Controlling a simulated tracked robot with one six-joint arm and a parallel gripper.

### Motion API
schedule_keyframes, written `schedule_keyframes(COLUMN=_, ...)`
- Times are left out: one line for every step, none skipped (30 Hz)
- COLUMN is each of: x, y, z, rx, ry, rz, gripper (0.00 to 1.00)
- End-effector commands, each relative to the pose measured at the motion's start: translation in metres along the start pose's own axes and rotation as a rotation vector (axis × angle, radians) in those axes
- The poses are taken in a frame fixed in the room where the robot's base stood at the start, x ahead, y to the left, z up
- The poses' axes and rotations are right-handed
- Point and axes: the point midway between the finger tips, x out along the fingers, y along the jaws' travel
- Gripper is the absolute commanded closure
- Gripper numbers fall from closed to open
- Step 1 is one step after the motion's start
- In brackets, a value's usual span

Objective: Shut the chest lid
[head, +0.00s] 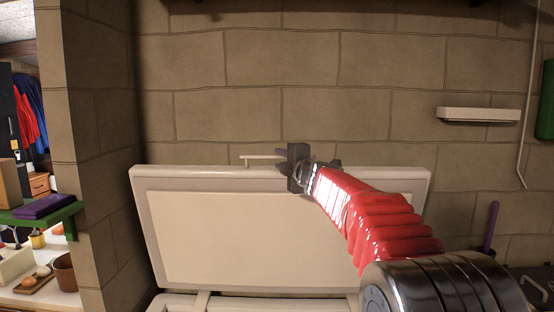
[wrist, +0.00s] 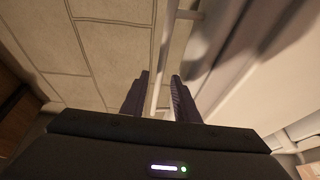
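The white chest (head: 165,303) stands against the wall at the bottom of the head view, mostly cut off. Its lid (head: 230,240) is raised upright, inner panel facing me. A thin pale handle bar (head: 262,157) shows above the lid's top edge. My gripper (head: 284,162) is at that top edge, at the right end of the visible bar. In the wrist view my gripper's two dark fingers (wrist: 160,92) stand apart, with the pale bar (wrist: 166,60) running between them. Gaps seem to show beside the bar; contact is unclear.
A stone block wall (head: 310,60) rises close behind the lid. A pillar (head: 95,130) stands at the left, beside a green shelf (head: 65,217) and cluttered counter. A small white wall shelf (head: 478,114) and a purple-handled thing (head: 491,225) are at the right.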

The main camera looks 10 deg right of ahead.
Motion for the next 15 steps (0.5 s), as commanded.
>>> schedule_keyframes(x=0.006, y=-0.001, z=0.000, rx=-0.001, ry=0.001, rz=0.000, gripper=0.72)
schedule_keyframes(x=0.009, y=-0.001, z=0.000, rx=0.000, ry=0.001, rz=0.000, gripper=0.72)
schedule_keyframes(x=0.013, y=-0.001, z=-0.001, rx=-0.001, ry=0.001, rz=-0.001, gripper=0.72)
schedule_keyframes(x=0.016, y=0.000, z=-0.001, rx=-0.001, ry=0.002, rz=0.000, gripper=0.72)
schedule_keyframes(x=0.018, y=0.000, z=-0.001, rx=0.000, ry=0.002, rz=0.000, gripper=0.72)
schedule_keyframes(x=0.022, y=-0.001, z=-0.001, rx=-0.001, ry=0.002, rz=-0.001, gripper=0.72)
schedule_keyframes(x=0.024, y=-0.001, z=-0.001, rx=-0.001, ry=0.002, rz=0.000, gripper=0.72)
schedule_keyframes(x=0.026, y=0.000, z=-0.001, rx=0.000, ry=0.002, rz=0.000, gripper=0.72)
schedule_keyframes(x=0.028, y=0.000, z=-0.001, rx=0.000, ry=0.001, rz=0.000, gripper=0.72)
schedule_keyframes(x=0.029, y=0.000, z=-0.001, rx=-0.001, ry=0.001, rz=0.000, gripper=0.72)
schedule_keyframes(x=0.030, y=0.000, z=0.000, rx=-0.001, ry=0.001, rz=0.000, gripper=0.72)
schedule_keyframes(x=0.031, y=0.000, z=0.000, rx=-0.001, ry=0.001, rz=0.000, gripper=0.72)
schedule_keyframes(x=0.032, y=0.000, z=0.000, rx=0.000, ry=0.001, rz=0.000, gripper=0.72)
schedule_keyframes(x=0.032, y=0.000, z=0.000, rx=0.000, ry=0.000, rz=0.000, gripper=0.72)
schedule_keyframes(x=0.033, y=0.000, z=0.000, rx=0.000, ry=0.000, rz=0.000, gripper=0.72)
